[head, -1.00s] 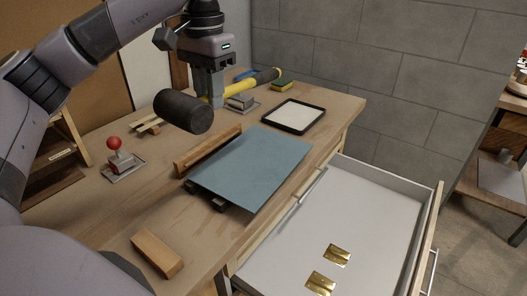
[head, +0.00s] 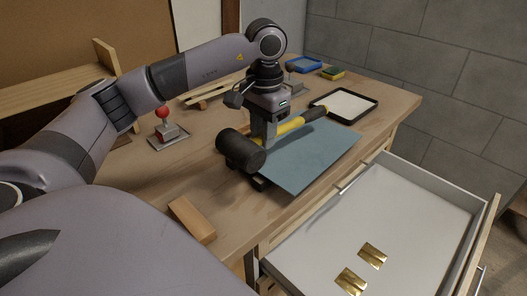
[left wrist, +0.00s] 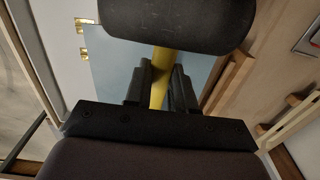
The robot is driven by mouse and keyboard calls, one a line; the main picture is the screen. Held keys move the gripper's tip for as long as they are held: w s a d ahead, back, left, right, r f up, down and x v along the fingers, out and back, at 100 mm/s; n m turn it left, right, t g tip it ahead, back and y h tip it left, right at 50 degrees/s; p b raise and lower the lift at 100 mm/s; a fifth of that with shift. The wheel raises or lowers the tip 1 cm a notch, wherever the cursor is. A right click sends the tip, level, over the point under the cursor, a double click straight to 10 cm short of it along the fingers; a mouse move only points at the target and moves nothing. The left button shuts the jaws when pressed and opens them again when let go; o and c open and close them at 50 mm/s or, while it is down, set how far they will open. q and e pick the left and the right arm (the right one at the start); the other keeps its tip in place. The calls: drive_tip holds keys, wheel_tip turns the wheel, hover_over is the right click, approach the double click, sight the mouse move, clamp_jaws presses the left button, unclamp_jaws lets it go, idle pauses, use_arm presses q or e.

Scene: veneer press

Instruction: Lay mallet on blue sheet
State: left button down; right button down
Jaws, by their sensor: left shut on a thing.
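The mallet has a black head (head: 241,150) and a yellow handle (head: 292,127) with a dark grip end. My left gripper (head: 266,140) is shut on the handle close to the head. The blue sheet (head: 311,160) lies on low dark supports on the bench, and the mallet is over its left and far part. The head is at the sheet's left edge. I cannot tell whether the mallet touches the sheet. In the left wrist view the handle (left wrist: 160,75) runs between the fingers, with the sheet (left wrist: 112,62) below. My right gripper is not in view.
An open drawer (head: 330,240) with brass hinges juts out at the front right. A tray with a pale pad (head: 345,104) lies behind the sheet. A red-knobbed lever (head: 164,122) stands at left, and a wooden block (head: 192,219) lies near the front edge.

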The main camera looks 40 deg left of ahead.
use_arm(q)
drive_tip(key=shift+f, duration=2.35)
drive_tip(key=shift+f, duration=0.1)
drive_tip(key=shift+f, duration=0.15)
drive_tip(key=c, duration=0.9)
unclamp_jaws()
drive_tip(key=shift+c, duration=0.2)
drive_tip(key=shift+r, duration=0.2)
drive_tip(key=r, duration=1.2)
drive_tip(key=shift+d, duration=0.2)
